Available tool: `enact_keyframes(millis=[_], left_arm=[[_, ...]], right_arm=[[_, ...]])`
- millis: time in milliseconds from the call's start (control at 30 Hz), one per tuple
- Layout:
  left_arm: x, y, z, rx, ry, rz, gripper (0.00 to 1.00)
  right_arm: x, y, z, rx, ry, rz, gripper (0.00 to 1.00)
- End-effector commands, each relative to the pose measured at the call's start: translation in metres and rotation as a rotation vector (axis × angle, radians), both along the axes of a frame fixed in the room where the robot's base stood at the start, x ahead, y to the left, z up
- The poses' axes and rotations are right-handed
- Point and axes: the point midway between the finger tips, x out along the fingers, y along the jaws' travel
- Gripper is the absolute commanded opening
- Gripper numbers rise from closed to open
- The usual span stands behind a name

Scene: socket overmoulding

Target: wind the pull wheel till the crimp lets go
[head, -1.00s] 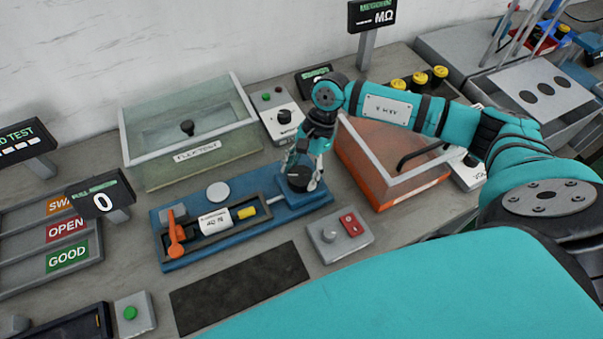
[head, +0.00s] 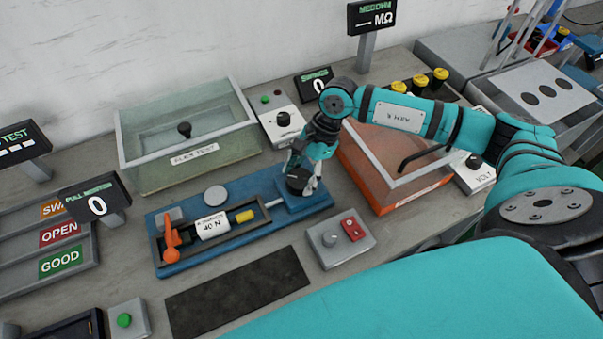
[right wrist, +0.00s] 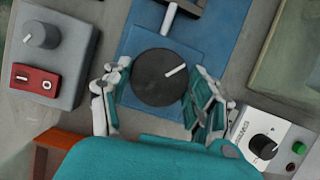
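The pull wheel is a black round knob with a white line (right wrist: 160,77), at the right end of the blue pull fixture (head: 180,252). My right gripper (right wrist: 158,82) is over it with fingers on either side of the rim. The fingers look spread, with a small gap at the left; contact at the right is unclear. In the head view the right gripper (head: 303,180) hides much of the wheel. The fixture holds a white labelled piece (head: 213,225), a yellow part (head: 244,216) and an orange lever (head: 171,241). The pull meter (head: 97,204) reads 0. My left gripper is not visible.
A clear test box (head: 190,172) stands behind the fixture, and an orange-based box (head: 405,195) to its right. A grey switch box (head: 340,240) sits right of the fixture's front. A dark mat (head: 238,292) lies in front. Sorting trays (head: 60,263) are at left.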

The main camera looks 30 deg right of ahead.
Motion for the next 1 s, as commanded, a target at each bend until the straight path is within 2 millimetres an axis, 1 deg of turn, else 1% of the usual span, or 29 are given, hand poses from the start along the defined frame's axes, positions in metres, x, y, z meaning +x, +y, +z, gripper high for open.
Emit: enact_keyframes(millis=[33, 167, 200, 433, 567, 667, 900, 1000], left_arm=[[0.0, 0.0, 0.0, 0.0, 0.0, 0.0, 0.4], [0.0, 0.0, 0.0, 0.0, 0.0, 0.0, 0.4], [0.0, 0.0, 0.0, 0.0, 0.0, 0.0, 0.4], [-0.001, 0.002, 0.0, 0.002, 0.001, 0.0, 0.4], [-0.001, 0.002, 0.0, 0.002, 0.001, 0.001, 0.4], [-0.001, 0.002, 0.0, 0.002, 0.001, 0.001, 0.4], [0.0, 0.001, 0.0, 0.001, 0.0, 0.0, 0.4], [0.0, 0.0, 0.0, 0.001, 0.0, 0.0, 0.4]], right_arm=[[0.0, 0.0, 0.0, 0.0, -0.001, 0.0, 0.65], [0.0, 0.0, 0.0, 0.0, 0.0, 0.0, 0.82], [0.0, 0.0, 0.0, 0.0, 0.0, 0.001, 0.84], [0.0, 0.0, 0.0, 0.0, 0.0, 0.001, 0.84], [0.001, -0.004, 0.008, -0.001, -0.002, 0.0, 0.84], [0.002, -0.01, 0.022, -0.001, -0.005, -0.001, 0.84], [0.002, -0.029, 0.07, -0.001, -0.004, -0.001, 0.84], [0.002, -0.036, 0.087, -0.001, -0.003, 0.0, 0.84]])
